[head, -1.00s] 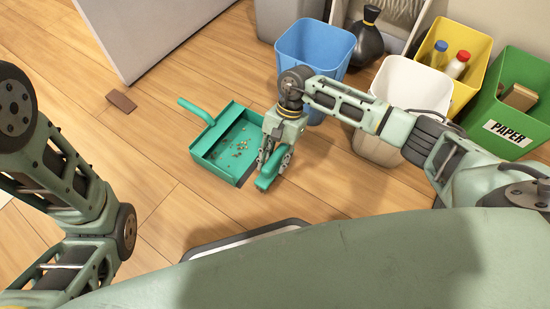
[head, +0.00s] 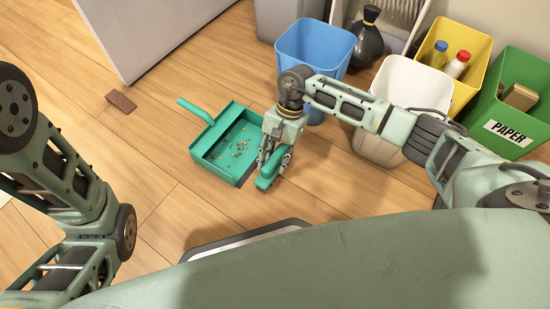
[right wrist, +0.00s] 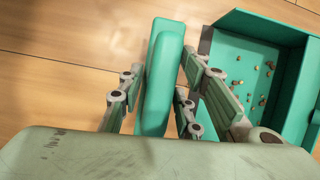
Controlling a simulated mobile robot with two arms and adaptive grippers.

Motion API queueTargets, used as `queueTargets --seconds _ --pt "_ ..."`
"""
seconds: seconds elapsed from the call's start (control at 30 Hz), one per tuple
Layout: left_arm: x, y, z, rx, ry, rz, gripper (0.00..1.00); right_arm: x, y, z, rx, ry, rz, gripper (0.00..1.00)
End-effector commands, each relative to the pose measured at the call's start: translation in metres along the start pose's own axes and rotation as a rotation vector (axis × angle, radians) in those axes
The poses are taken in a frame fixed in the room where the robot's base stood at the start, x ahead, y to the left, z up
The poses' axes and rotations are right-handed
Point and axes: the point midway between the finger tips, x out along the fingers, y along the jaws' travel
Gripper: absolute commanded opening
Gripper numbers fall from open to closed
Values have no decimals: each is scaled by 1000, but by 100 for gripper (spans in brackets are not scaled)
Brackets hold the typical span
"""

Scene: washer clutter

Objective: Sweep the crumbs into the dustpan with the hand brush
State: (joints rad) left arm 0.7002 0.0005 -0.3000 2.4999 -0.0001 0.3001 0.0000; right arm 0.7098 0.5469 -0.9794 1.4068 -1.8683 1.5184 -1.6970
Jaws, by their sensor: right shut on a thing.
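The teal dustpan (head: 207,150) lies on the wooden floor, its handle pointing to the upper left. Several small brown crumbs (head: 238,150) lie inside it, and they also show in the right wrist view (right wrist: 262,100). My right gripper (head: 272,166) is shut on the teal hand brush (head: 264,183), just right of the dustpan's open edge. In the right wrist view the brush (right wrist: 163,75) sits between the fingers, with the dustpan (right wrist: 265,28) to its right. The brush's bristles are mostly hidden. My left arm shows at the left, but its gripper is out of view.
A blue bin (head: 315,45), a white bin (head: 412,82), a yellow bin (head: 480,45) and a green paper bin (head: 530,70) stand at the upper right. A black bag (head: 368,40) stands behind. A brown piece (head: 121,102) lies on the floor.

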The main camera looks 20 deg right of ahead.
Motion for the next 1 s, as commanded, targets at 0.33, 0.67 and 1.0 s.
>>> queueTargets --seconds 0.33,0.67,1.0 --pt "-7 2 -2 0 0 0 40 0 -10 -1 1 3 1 9" --pt "-16 3 -5 0 -1 0 40 -2 -22 -1 0 1 0 9" --pt "-20 4 -7 0 0 0 40 0 -25 -2 0 1 -1 9"
